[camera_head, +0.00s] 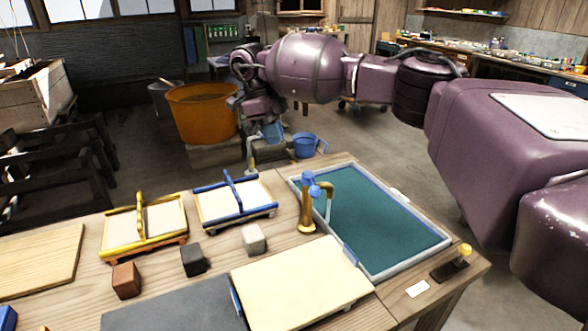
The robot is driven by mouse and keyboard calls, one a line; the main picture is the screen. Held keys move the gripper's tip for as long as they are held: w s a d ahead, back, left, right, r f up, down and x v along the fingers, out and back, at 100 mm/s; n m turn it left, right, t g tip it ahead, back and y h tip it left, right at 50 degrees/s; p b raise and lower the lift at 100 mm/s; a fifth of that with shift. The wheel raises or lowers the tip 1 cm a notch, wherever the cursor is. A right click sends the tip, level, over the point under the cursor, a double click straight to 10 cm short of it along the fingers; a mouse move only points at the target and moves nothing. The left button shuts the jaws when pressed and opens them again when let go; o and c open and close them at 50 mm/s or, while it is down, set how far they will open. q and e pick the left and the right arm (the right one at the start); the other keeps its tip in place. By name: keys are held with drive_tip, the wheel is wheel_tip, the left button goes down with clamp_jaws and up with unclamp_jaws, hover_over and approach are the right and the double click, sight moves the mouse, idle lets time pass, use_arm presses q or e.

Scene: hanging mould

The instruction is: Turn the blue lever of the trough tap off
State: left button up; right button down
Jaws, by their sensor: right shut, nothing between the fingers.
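The brass tap (306,210) stands upright at the left edge of the trough (402,262), its spout curving over the teal liquid. Its blue lever (314,189) sits on top; its exact angle is too small to tell. My right arm reaches in from the right across the back. My right gripper (262,116) is beyond the table's far edge, behind and left of the tap and apart from it. It is shut and empty; its fingertips are hard to make out. My left gripper is not in view.
A yellow-framed mould (146,222), a blue-framed mould (233,201), small blocks and a cream board (300,284) lie left of the trough. An orange tub (202,112) and a blue bucket (304,146) stand beyond the table. A yellow-knobbed stand (452,264) is at the right corner.

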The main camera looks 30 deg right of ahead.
sight(311, 184)
use_arm(q)
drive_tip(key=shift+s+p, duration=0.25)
drive_tip(key=shift+p, duration=0.05)
use_arm(e)
drive_tip(key=s+d+f, duration=0.4)
drive_tip(key=s+f, duration=0.1)
drive_tip(key=f, duration=0.5)
drive_tip(key=shift+s+d+f, duration=0.15)
drive_tip(key=shift+s, duration=0.05)
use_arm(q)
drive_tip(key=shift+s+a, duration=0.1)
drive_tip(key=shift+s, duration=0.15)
